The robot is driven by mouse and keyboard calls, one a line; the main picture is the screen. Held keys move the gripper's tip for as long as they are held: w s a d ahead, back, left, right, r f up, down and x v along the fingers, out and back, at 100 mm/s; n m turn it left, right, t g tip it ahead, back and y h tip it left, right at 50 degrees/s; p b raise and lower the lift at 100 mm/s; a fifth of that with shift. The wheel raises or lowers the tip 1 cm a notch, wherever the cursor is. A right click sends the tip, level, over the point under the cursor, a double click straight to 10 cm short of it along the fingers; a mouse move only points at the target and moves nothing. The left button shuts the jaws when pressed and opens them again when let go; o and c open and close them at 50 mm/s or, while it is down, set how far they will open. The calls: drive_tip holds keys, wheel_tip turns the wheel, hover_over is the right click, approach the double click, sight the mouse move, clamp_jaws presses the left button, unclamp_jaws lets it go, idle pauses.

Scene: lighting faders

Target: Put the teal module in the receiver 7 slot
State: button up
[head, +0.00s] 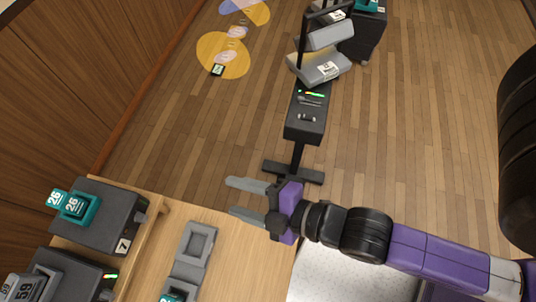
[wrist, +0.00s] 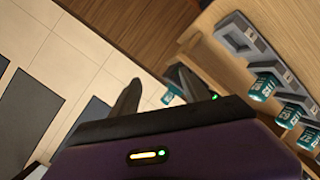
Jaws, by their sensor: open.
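My gripper (head: 248,202) is open and empty, its two grey fingers pointing left beyond the table's far edge. It also shows open in the wrist view (wrist: 157,92). The dark receiver marked 7 (head: 118,222) stands on the table at the lower left. A teal module marked 26 (head: 73,205) is at its top left end; I cannot tell whether it is fully seated. Another teal module (head: 172,297) is partly cut off at the bottom edge, in a grey rack (head: 197,241). The wrist view shows several teal modules (wrist: 264,86) along that rack.
A second dark receiver with a grey module marked 59 (head: 27,287) stands nearer, at the lower left. A black stand (head: 306,120) with grey parts rises from the wooden floor ahead. The tabletop (head: 235,245) right of the rack is bare.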

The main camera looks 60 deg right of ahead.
drive_tip(key=s+d+r+m+h, duration=0.1)
drive_tip(key=s+d+r+m, duration=0.1)
drive_tip(key=s+m, duration=0.3)
drive_tip(key=s+d+r+m+t+h, duration=0.1)
drive_tip(key=s+d+r+m, duration=0.1)
drive_tip(key=s+m, duration=0.4)
drive_tip(key=shift+d+m, duration=0.6)
drive_tip(key=shift+d, duration=0.05)
drive_tip(key=shift+w+r, duration=0.1)
drive_tip(key=shift+f, duration=0.25)
drive_tip(key=shift+c, duration=0.2)
idle(0.9)
